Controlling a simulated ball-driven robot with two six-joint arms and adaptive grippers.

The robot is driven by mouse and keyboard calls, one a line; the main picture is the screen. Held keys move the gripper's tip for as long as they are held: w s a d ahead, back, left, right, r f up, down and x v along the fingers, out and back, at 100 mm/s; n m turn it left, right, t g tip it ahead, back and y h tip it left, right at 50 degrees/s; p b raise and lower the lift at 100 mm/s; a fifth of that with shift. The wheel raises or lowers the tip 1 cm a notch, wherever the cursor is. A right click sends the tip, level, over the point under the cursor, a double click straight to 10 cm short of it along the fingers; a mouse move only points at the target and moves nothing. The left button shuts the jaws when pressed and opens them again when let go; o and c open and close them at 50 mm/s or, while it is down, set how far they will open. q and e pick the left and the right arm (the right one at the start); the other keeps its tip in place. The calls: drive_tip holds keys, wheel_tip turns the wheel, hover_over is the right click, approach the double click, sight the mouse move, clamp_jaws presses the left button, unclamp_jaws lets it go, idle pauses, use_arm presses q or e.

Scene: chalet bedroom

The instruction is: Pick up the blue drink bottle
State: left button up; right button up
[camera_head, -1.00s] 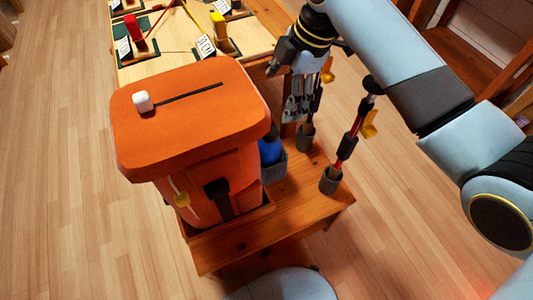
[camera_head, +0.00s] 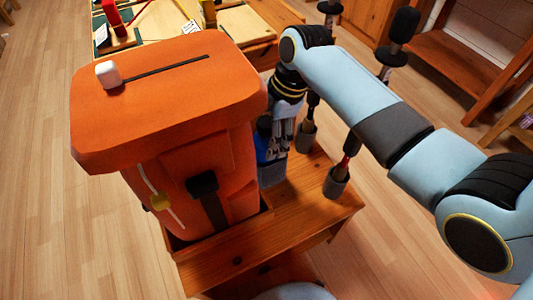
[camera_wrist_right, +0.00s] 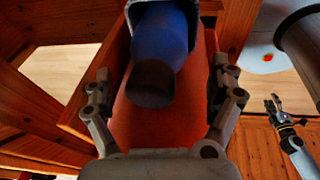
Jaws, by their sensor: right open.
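The blue drink bottle (camera_head: 262,148) stands in a grey side pocket (camera_head: 271,176) on the right of the orange backpack. In the right wrist view the bottle (camera_wrist_right: 160,40) shows its blue body and dark cap (camera_wrist_right: 152,84). My right gripper (camera_head: 281,140) is at the bottle, partly hiding it in the head view. In the right wrist view the right gripper (camera_wrist_right: 162,78) is open, with one finger on each side of the bottle and gaps between. My left gripper (camera_wrist_right: 278,110) shows small at the right of that view, its fingers apart.
The big orange backpack (camera_head: 160,110) stands in a wooden tray (camera_head: 240,243) close left of the bottle. Poles stand in grey cups (camera_head: 336,182) to the right. A table with boards (camera_head: 248,24) is behind. Open floor (camera_head: 400,240) lies to the right.

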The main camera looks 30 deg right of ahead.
drive_tip(key=x, duration=0.3)
drive_tip(key=shift+b, duration=0.3)
drive_tip(key=shift+r, duration=0.1)
drive_tip(key=c, duration=1.8)
drive_tip(key=shift+c, duration=0.2)
drive_tip(key=shift+r, duration=0.15)
